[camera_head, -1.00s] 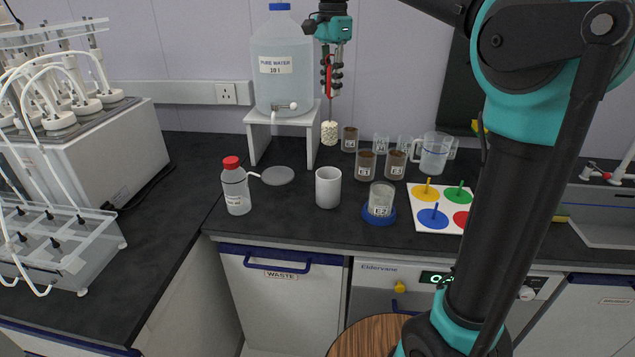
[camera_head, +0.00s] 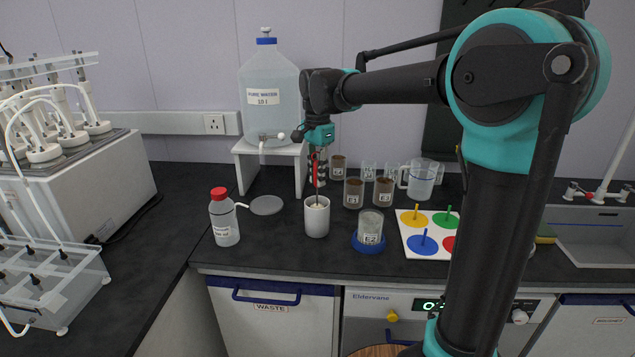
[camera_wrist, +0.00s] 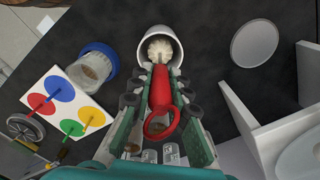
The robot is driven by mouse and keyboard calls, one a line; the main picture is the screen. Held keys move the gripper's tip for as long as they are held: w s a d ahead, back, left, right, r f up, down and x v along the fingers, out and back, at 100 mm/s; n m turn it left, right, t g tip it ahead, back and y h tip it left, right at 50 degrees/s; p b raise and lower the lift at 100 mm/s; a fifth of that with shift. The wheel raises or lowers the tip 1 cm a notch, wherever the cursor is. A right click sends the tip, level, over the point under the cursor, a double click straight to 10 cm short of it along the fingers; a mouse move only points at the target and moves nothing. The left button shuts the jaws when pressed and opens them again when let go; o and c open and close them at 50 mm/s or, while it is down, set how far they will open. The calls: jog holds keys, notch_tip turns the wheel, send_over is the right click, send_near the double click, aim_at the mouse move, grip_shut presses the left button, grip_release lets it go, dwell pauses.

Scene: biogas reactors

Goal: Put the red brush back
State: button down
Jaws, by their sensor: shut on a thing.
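The red brush has a red handle (camera_wrist: 157,95) and a white bristle head (camera_wrist: 158,47). My gripper (camera_head: 316,165) is shut on the handle and points down above the white cup (camera_head: 317,222). In the wrist view the bristle head is within the rim of the cup (camera_wrist: 178,40). Whether the brush touches the cup's bottom is hidden.
A red-capped bottle (camera_head: 224,220) stands left of the cup. The beaker E2 on a blue base (camera_head: 368,243) is close on its right. Brown-filled beakers (camera_head: 354,193) stand behind. A white stand (camera_head: 270,150) carries the water tank. A board with coloured pegs (camera_head: 425,235) lies further right.

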jog(key=shift+f, duration=1.2)
jog(key=c, duration=1.4)
grip_release()
jog(key=shift+c, duration=0.2)
notch_tip(320, 180, up, 12)
jog(key=shift+r, duration=0.15)
